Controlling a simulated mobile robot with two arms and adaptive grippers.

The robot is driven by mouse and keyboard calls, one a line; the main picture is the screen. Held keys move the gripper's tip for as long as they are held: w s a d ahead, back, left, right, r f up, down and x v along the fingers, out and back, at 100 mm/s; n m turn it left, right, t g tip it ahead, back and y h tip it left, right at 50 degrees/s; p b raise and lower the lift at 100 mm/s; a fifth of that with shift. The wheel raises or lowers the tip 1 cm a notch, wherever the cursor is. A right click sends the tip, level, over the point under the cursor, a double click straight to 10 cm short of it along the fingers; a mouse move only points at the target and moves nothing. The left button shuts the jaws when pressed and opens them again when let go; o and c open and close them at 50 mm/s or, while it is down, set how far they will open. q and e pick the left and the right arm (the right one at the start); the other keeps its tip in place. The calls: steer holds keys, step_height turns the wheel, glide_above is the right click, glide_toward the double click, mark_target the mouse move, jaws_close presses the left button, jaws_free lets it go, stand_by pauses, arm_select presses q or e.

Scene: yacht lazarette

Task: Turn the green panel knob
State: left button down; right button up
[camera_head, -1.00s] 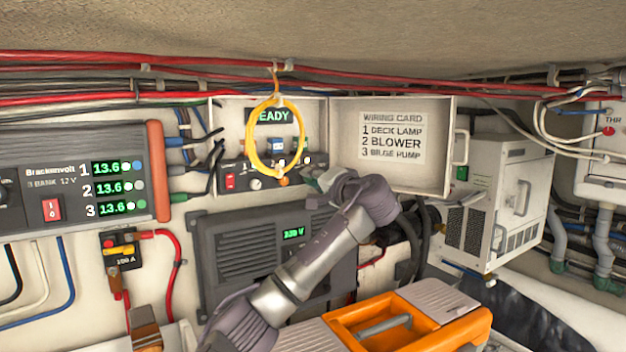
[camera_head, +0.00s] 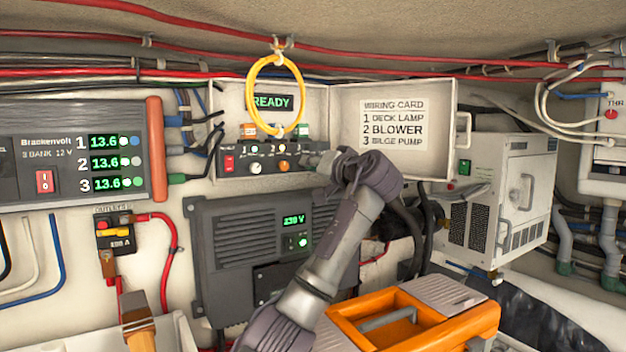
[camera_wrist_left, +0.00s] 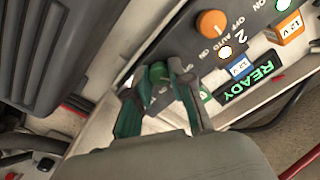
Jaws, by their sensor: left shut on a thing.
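The switch panel (camera_head: 232,166) sits in an open white box on the wall. In the left wrist view the green knob (camera_wrist_left: 158,72) is between the fingertips of my left gripper (camera_wrist_left: 160,86), which is shut on it. In the head view the same gripper (camera_head: 318,160) reaches the right end of the panel and hides the green knob. An orange knob (camera_head: 283,165) and a white knob (camera_head: 256,168) are to its left. The orange knob (camera_wrist_left: 211,23) also shows in the wrist view, marked OFF, AUTO, ON. The display (camera_head: 272,103) reads READY. My right gripper is out of view.
A yellow loop (camera_head: 251,98) hangs in front of the box. The box's open door (camera_head: 344,170) carries a wiring card (camera_head: 391,125). A grey unit (camera_head: 230,240) is below, an orange-topped toolbox (camera_head: 440,332) lower right, and a white cabinet (camera_head: 520,195) at right.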

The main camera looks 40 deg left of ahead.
arm_select(q)
steer(key=shift+f+n+b, duration=0.1)
steer(key=shift+n+b, duration=0.85)
steer(key=shift+n, duration=0.65)
steer(key=c, duration=1)
jaws_free()
steer(key=shift+d, duration=0.2)
steer(key=v, duration=1.1)
steer(key=shift+s+d, duration=0.15)
steer(key=shift+d, duration=0.2)
